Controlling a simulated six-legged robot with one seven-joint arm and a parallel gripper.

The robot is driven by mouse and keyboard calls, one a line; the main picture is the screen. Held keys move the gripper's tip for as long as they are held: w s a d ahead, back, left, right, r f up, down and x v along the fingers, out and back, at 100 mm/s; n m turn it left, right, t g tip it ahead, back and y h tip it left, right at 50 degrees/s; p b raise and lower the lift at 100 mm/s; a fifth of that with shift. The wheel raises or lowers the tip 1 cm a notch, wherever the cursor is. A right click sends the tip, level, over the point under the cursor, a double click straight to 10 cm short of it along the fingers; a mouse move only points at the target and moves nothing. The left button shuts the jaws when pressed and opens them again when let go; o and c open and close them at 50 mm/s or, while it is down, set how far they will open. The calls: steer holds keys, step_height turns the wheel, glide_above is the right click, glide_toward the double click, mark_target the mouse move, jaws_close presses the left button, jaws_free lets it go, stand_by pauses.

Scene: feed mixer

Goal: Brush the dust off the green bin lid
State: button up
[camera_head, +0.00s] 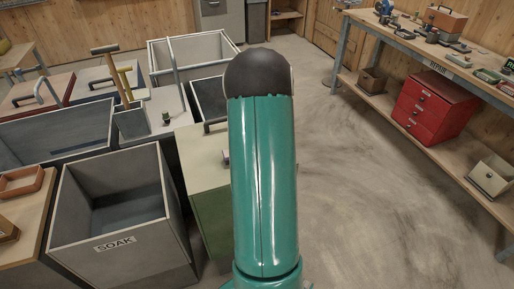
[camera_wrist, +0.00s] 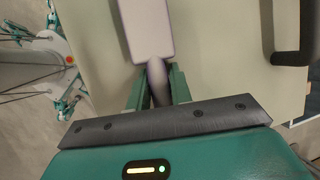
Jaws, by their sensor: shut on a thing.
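In the wrist view my gripper (camera_wrist: 156,75) is shut on the grey, rounded handle of a brush (camera_wrist: 143,32). The brush's pale lavender block points away from my gripper, over the pale lid (camera_wrist: 215,50) of the green bin. I cannot tell whether its bristles touch the lid. A dark handle (camera_wrist: 291,35) stands on the lid at the right. In the head view the green bin (camera_head: 214,222) and its pale lid (camera_head: 201,152) show left of my arm, which hides the rest of them and my gripper. I cannot make out dust on the lid.
An open grey bin marked SOAK (camera_head: 113,243) stands left of the green bin, with other bins behind. A workbench (camera_head: 440,62) with tools and a red drawer box (camera_head: 430,108) stands at the right. The concrete floor (camera_head: 365,190) between is clear.

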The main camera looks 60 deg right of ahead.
steer(key=shift+w+a+f, duration=0.1)
steer(key=shift+w+a, duration=0.35)
steer(key=shift+a, duration=0.3)
steer(key=shift+w+a+f, duration=0.1)
steer(key=shift+w+a, duration=0.3)
steer(key=shift+a, duration=0.3)
steer(key=shift+w+a+r, duration=0.15)
steer(key=shift+w+a, duration=0.55)
steer(key=shift+a, duration=0.3)
steer(key=shift+w+a+r, duration=0.1)
steer(key=shift+w+a, duration=0.6)
steer(key=shift+a, duration=0.25)
steer(key=shift+d+r, duration=0.1)
steer(key=shift+r, duration=2.95)
steer(key=shift+r, duration=1.5)
